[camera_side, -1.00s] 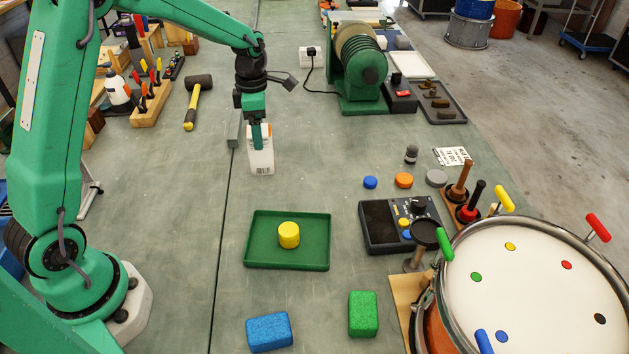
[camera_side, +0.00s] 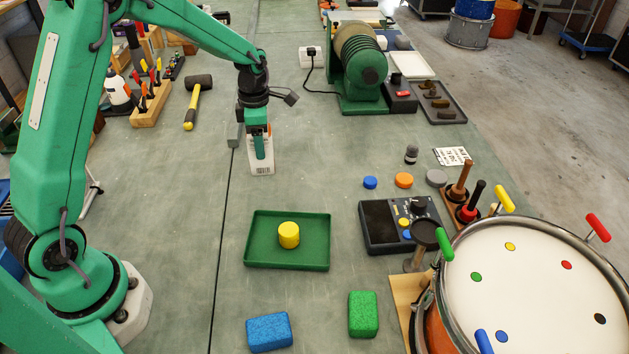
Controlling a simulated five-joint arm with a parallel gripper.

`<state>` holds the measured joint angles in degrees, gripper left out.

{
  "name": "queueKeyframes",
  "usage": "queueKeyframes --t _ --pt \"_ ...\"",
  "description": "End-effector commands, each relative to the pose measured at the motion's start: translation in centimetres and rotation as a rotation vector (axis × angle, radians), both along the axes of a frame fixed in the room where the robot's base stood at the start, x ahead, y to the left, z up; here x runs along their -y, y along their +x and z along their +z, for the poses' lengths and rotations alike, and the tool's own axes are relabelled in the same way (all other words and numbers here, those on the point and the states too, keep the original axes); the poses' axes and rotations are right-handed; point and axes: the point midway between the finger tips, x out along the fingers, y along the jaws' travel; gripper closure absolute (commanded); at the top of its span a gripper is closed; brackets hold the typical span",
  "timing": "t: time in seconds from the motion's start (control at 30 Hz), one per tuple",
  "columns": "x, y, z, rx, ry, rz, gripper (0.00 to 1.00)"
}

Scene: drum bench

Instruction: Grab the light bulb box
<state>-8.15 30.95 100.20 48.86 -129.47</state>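The light bulb box (camera_side: 262,168) is a small white box with a barcode and a bit of orange near its top. It stands upright on the green bench, behind the green tray. My gripper (camera_side: 260,150) is lowered over it from above. One green finger lies in front of the box's near face and hides part of it. The other finger is hidden, so I cannot tell whether the fingers press on the box.
A green tray (camera_side: 318,257) with a yellow cylinder (camera_side: 289,235) lies in front of the box. A mallet (camera_side: 197,100) lies to the left. A green grinder-like machine (camera_side: 362,75) stands behind right. A scale (camera_side: 378,228) and drum (camera_side: 530,285) are at right. The bench around the box is clear.

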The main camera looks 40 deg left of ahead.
Motion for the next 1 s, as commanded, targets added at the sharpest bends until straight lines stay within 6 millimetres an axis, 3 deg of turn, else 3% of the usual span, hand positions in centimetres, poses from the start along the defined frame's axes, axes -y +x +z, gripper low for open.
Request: queueKeyframes --t 0.03,0.13,0.57,0.87,1.0 --pt "0.0 0.0 0.0 0.000 0.000 0.000 0.50" --pt "0.0 0.0 0.0 0.000 0.000 0.000 0.66" --pt "0.0 0.0 0.6 0.001 0.000 0.000 0.66" --pt "0.0 0.1 4.0 0.006 0.000 0.000 0.66" --pt "2.1 -0.8 5.4 0.003 0.000 -0.005 0.66"
